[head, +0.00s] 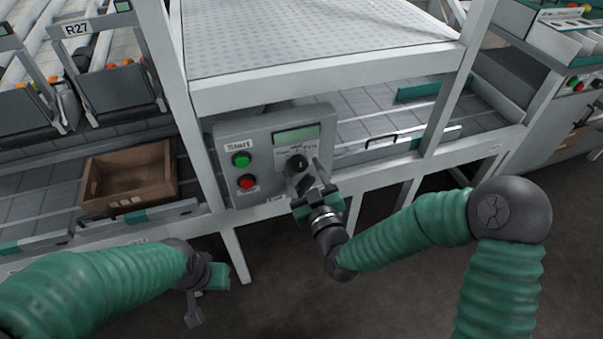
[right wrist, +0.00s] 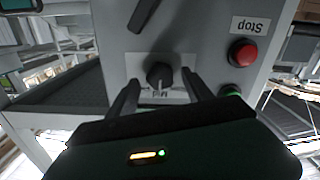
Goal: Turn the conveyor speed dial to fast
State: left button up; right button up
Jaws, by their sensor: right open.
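The speed dial (head: 297,162) is a round black knob on the grey control box (head: 222,150), below a greenish display. In the right wrist view the dial (right wrist: 159,74) sits on a pale plate with an upside-down "Mid" label. A light pointer line on the knob faces that label. My right gripper (head: 304,176) is open in front of the dial. In the right wrist view its two fingers stand either side of the knob with visible gaps; I cannot tell how deep they reach. My left gripper (head: 196,300) hangs low at the left, its jaw opening unclear.
A green start button (head: 241,160) and red button (head: 247,182) sit left of the dial. A black handle (right wrist: 143,14) shows beyond the dial in the right wrist view. A brown crate (head: 128,204) stands on the conveyor at left. White frame posts flank the box.

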jog(key=shift+x, duration=0.9)
jog(key=shift+c, duration=1.4)
jog(key=shift+s, duration=0.1)
grip_shut()
